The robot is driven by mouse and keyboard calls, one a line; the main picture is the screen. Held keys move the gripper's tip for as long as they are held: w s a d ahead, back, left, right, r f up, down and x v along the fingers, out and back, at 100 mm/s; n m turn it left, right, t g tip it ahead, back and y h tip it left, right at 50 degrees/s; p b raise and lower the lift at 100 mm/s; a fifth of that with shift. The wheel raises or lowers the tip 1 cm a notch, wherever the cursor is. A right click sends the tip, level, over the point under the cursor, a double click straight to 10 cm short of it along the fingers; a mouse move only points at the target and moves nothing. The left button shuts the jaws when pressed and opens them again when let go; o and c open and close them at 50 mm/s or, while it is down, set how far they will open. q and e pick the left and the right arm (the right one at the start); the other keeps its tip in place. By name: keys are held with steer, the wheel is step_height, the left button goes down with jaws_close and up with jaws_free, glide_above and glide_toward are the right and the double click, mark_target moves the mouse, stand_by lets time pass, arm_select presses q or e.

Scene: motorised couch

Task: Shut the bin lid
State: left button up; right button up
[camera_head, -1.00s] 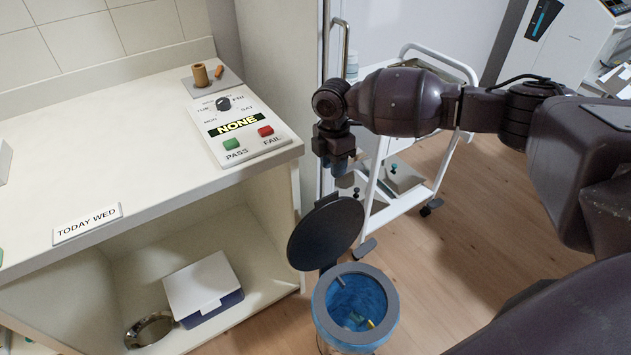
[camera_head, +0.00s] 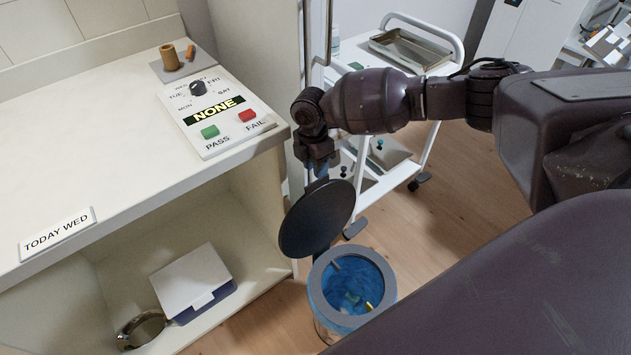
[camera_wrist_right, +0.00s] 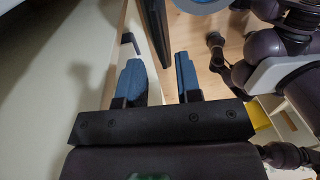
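The bin (camera_head: 350,292) stands on the floor, a clear cylinder with a blue liner and grey rim. Its round dark lid (camera_head: 318,220) is open, tilted up at the bin's far left side. My right gripper (camera_head: 319,168) points down just behind the lid's top edge, which partly hides the fingertips. In the right wrist view, the fingers (camera_wrist_right: 160,78) are apart with nothing between them. A dark edge, apparently the lid (camera_wrist_right: 155,30), lies just ahead of the fingers. Whether they touch it I cannot tell. My left gripper is out of view.
A white trolley (camera_head: 400,178) stands behind my right arm. Wooden floor is clear right of the bin.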

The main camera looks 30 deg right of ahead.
mark_target(317, 182)
steer(key=f, duration=0.5)
steer(key=shift+s+f+b, duration=0.3)
steer(key=shift+f+b, duration=0.1)
jaws_close()
